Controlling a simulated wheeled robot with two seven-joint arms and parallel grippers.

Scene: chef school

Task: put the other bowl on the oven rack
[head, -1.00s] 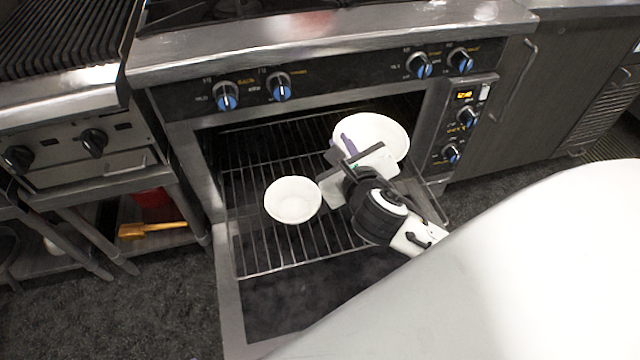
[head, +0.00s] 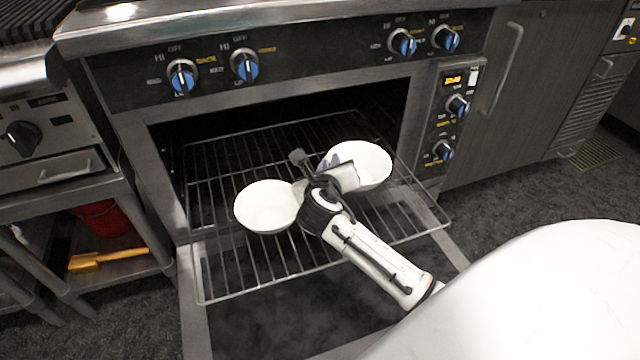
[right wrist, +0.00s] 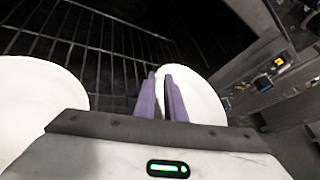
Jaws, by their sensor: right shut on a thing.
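A white bowl (head: 370,163) is at the right over the pulled-out oven rack (head: 290,255). My right gripper (head: 335,162) is shut on its left rim; the purple fingers show on either side of the rim in the right wrist view (right wrist: 161,97). The held bowl also shows there (right wrist: 200,100). It looks close to the rack's wires, but I cannot tell whether it touches them. A second white bowl (head: 264,208) sits on the rack to the left, beside my gripper; it also shows in the right wrist view (right wrist: 35,105). My left gripper is out of view.
The oven door (head: 330,320) is open below the rack. The control panel (head: 455,120) stands right of the oven opening, with knobs (head: 245,65) above it. The rack's back and front left parts are bare.

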